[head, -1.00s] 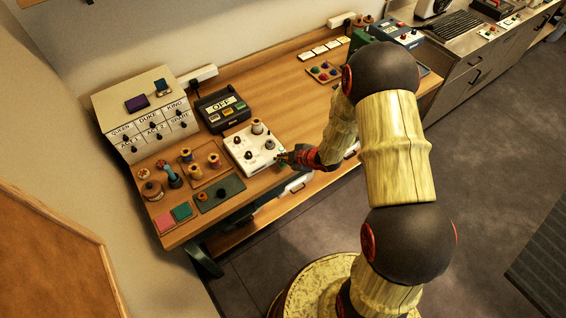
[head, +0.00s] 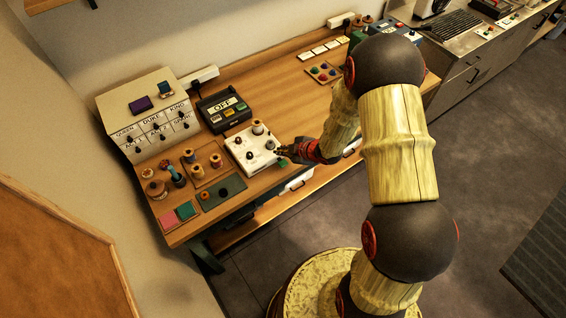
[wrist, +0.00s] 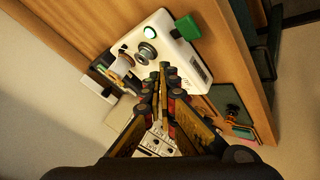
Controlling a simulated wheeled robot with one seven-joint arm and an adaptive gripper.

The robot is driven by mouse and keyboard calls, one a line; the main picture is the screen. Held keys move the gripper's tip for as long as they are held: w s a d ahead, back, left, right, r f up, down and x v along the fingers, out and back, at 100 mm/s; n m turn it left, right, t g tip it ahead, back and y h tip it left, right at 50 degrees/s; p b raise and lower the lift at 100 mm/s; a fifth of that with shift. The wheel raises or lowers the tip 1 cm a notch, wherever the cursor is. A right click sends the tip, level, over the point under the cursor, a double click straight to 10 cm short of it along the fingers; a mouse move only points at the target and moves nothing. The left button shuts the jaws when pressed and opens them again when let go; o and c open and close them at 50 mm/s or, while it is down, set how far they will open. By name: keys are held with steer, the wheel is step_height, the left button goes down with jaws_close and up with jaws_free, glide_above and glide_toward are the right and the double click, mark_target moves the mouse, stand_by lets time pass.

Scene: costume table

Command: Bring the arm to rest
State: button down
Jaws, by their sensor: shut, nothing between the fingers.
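My gripper (head: 279,151) is shut and empty, at the right edge of the white device on the wooden table (head: 290,105). In the wrist view its fingers (wrist: 163,70) meet in front of the white device (wrist: 158,25). The device also shows in the head view (head: 240,150). A green block (wrist: 187,27) at its edge is apart from the fingertips in the wrist picture; it also shows just below the gripper in the head view (head: 283,162). My arm is bent and reaches over the table's front edge.
Thread spools (head: 216,160), a dark green mat (head: 232,186) and a labelled drawer cabinet (head: 150,115) stand to the left. A box reading OFF (head: 222,108) is behind the device. The table's middle is mostly clear; a button board (head: 322,71) lies farther back.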

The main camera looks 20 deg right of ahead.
stand_by(0.5)
steer(key=s+d+f+m+g+h, duration=0.2)
steer(key=s+d+f+m, duration=0.1)
steer(key=s+d+f, duration=0.15)
steer(key=s+d+r+m+g+h+b, duration=0.1)
steer(key=s+d+r+m+g+h, duration=0.3)
steer(key=s+d, duration=0.3)
steer(key=s+a+r+m+t+b, duration=0.2)
steer(key=s+a+r+m+b, duration=0.2)
steer(key=s+r+b, duration=0.4)
steer(key=s+a+r+m+t+y+b, duration=0.1)
steer(key=s+a+r+m+b, duration=0.3)
steer(key=s+a+r+b, duration=0.3)
steer(key=s+r+b, duration=0.1)
steer(key=s+r, duration=0.2)
steer(key=r, duration=0.2)
steer(key=shift+t+y, duration=0.3)
steer(key=shift+t, duration=0.1)
steer(key=shift+r, duration=0.15)
stand_by(0.5)
